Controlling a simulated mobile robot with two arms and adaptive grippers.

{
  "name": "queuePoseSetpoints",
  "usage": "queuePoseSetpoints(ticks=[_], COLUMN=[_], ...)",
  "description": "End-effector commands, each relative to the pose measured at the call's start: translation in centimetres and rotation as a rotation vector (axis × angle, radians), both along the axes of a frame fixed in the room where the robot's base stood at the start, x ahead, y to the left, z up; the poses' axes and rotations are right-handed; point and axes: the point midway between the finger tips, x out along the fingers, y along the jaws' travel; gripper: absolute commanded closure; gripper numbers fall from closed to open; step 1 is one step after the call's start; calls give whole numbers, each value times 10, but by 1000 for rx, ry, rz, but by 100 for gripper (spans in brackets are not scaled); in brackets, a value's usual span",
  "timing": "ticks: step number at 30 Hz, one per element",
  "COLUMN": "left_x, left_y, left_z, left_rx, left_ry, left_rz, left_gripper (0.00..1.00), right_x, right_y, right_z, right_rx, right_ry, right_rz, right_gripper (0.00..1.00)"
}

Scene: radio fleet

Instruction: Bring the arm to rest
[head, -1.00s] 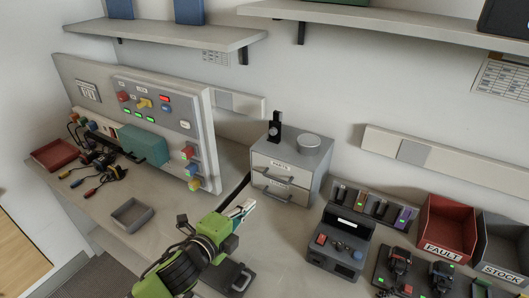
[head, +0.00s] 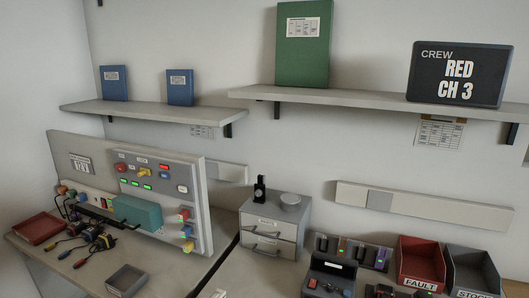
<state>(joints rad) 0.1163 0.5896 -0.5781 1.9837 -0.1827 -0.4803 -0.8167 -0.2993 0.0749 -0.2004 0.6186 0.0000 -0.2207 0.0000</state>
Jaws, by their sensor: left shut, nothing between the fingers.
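Only the tip of my left gripper (head: 219,293) shows, at the bottom edge of the head view, over the bench in front of the drawer unit. Its fingers are together with nothing seen between them. The rest of my left arm is below the picture. My right gripper is not in view.
A control panel (head: 180,212) stands at the left, with a grey tray (head: 126,281) and red tray (head: 38,229) before it. A drawer unit (head: 268,229) stands mid-bench. A red FAULT bin (head: 421,260) and grey STOCK bin (head: 472,270) are right. Shelves hang above.

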Motion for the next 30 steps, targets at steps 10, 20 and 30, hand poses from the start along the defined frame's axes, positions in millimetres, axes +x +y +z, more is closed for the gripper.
queuePoseSetpoints(ticks=[10,20,30], left_x=[-31,-107,-241], left_y=[13,42,77], left_z=[-30,-84,-135], left_rx=[-210,-528,-846], left_ry=[214,569,964], left_rz=[175,514,1021], left_gripper=[100,100,100], right_x=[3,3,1], right_y=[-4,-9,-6], right_z=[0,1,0], right_rx=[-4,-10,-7], right_ry=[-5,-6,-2], right_rz=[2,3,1], right_gripper=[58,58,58])
